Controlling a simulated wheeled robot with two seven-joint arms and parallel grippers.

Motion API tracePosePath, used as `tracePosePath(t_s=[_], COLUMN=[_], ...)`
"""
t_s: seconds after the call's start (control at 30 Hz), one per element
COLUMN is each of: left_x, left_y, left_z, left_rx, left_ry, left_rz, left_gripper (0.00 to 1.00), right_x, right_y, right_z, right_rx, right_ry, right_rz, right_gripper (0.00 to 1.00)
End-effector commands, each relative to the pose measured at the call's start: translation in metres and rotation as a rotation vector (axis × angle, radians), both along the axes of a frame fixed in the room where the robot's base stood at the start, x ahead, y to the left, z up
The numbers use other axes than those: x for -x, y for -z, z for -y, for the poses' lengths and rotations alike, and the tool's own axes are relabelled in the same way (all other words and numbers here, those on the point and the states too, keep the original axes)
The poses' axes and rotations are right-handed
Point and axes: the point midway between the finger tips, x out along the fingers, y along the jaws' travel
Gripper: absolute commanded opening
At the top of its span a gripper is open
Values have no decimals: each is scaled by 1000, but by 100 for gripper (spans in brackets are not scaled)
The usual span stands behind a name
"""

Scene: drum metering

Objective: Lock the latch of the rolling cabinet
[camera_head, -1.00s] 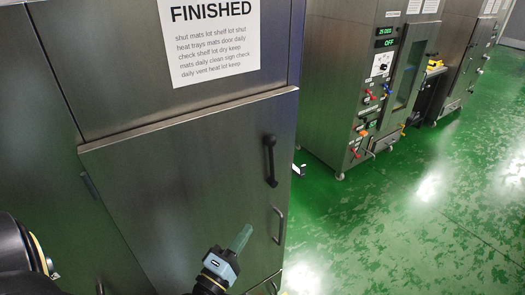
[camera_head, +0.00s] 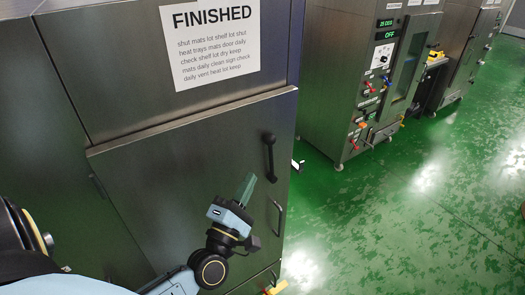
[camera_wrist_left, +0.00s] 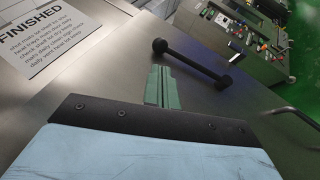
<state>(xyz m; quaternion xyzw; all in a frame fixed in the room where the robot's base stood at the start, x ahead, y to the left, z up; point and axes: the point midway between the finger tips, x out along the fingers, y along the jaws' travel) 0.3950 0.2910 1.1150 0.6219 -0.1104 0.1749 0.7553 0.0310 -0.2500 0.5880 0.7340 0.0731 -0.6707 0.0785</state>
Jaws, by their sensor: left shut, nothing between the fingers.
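The rolling cabinet (camera_head: 150,180) is a tall dark steel cabinet with a closed door and a FINISHED sign. A black latch handle (camera_head: 269,157) stands near the door's right edge, close to upright; it also shows in the left wrist view (camera_wrist_left: 190,62). My left gripper (camera_head: 246,188) is shut and empty, below and a little left of the latch handle, apart from it in the head view. In the left wrist view, its green fingers (camera_wrist_left: 161,86) lie together just below and left of the handle's knob end. My right gripper is not in view.
A bent metal pull handle (camera_head: 279,216) sits below the latch near the cabinet's edge. The FINISHED sign (camera_head: 210,45) is on the upper panel. Another machine with knobs and a display (camera_head: 388,36) stands to the right. The green floor (camera_head: 430,210) there is clear.

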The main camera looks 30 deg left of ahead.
Motion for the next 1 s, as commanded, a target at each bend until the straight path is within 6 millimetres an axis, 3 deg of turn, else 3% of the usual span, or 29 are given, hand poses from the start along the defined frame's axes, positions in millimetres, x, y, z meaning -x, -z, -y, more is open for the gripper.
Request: tracePosePath(t_s=[0.2,0.4,1.0], left_x=[-43,-67,-76], left_y=[-21,-30,-32], left_z=[-6,-9,-10], left_rx=[0,1,1], left_ry=[-1,-1,1], left_rz=[2,0,-1], left_gripper=[0,0,0], right_x=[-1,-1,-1], right_y=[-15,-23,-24], right_z=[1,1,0], right_rx=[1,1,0], right_ry=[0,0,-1], right_rz=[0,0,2], right_gripper=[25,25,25])
